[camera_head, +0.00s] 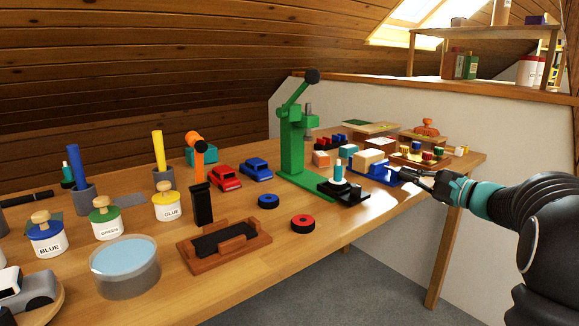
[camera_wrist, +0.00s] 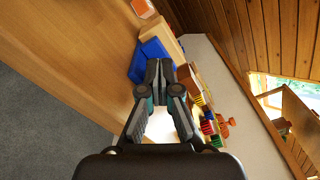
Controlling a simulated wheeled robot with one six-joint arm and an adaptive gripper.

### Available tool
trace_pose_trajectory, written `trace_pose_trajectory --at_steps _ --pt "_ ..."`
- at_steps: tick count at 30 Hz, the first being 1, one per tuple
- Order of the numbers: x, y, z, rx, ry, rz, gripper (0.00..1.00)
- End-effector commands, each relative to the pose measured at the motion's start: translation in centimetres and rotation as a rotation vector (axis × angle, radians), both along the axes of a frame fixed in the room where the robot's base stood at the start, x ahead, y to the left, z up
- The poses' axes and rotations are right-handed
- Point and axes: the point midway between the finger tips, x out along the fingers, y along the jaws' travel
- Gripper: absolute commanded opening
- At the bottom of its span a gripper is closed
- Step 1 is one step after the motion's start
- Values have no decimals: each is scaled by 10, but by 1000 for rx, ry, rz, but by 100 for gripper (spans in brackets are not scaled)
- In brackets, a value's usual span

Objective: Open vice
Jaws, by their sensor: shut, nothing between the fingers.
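The blue vice (camera_head: 380,176) stands near the right end of the workbench, with a pale wooden block (camera_head: 367,160) at it. Whether the block is clamped I cannot tell. My gripper (camera_head: 408,174) is shut and empty, just to the right of the vice. In the wrist view, the blue vice (camera_wrist: 150,48) and the pale block (camera_wrist: 163,28) show just beyond my gripper (camera_wrist: 161,66). The fingertips hide part of the vice, and its handle is not clear. Whether the fingertips touch the vice I cannot tell.
A green press (camera_head: 292,145) and a black fixture with a teal-topped peg (camera_head: 340,187) stand left of the vice. A tray of colored pieces (camera_head: 420,157) lies behind my gripper. The bench's front right edge (camera_head: 410,205) is clear.

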Motion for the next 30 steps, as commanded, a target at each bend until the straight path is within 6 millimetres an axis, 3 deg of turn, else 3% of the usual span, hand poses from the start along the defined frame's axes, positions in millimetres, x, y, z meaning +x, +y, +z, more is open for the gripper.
trace_pose_trajectory --at_steps 18,29,30 --pt "-42 -32 2 -1 -4 0 0" --pt "-48 -36 2 0 -3 2 0" --pt "-48 -36 2 0 -3 2 8"
